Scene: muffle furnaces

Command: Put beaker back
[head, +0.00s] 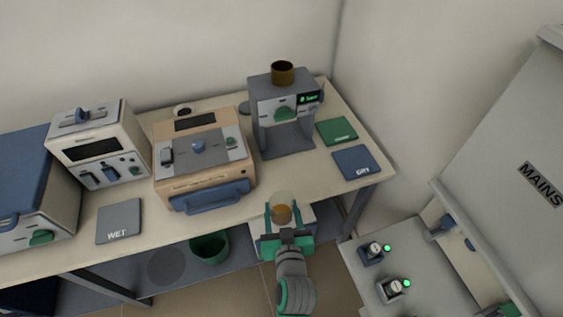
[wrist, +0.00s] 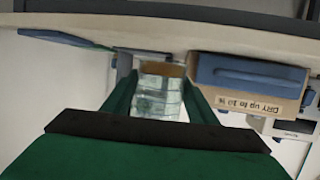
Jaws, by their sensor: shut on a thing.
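A clear glass beaker (head: 282,199) with a brown band or content shows at the front edge of the bench. My gripper (head: 283,218) has its green fingers on either side of it and is shut on it. In the wrist view the beaker (wrist: 157,98) sits between the green fingers (wrist: 157,97), its brown part toward the bench side. A grey mat marked WET (head: 118,221), a blue mat that seems marked DRY (head: 357,162) and a green mat (head: 336,131) lie bare on the bench.
A tan box oven (head: 205,185) with a blue handle stands mid-bench. A grey machine (head: 286,140) carries a brown cup (head: 283,73). A white furnace (head: 100,143) stands left. A green bin (head: 209,247) is below. A lower surface with green-lit switches (head: 374,249) is right.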

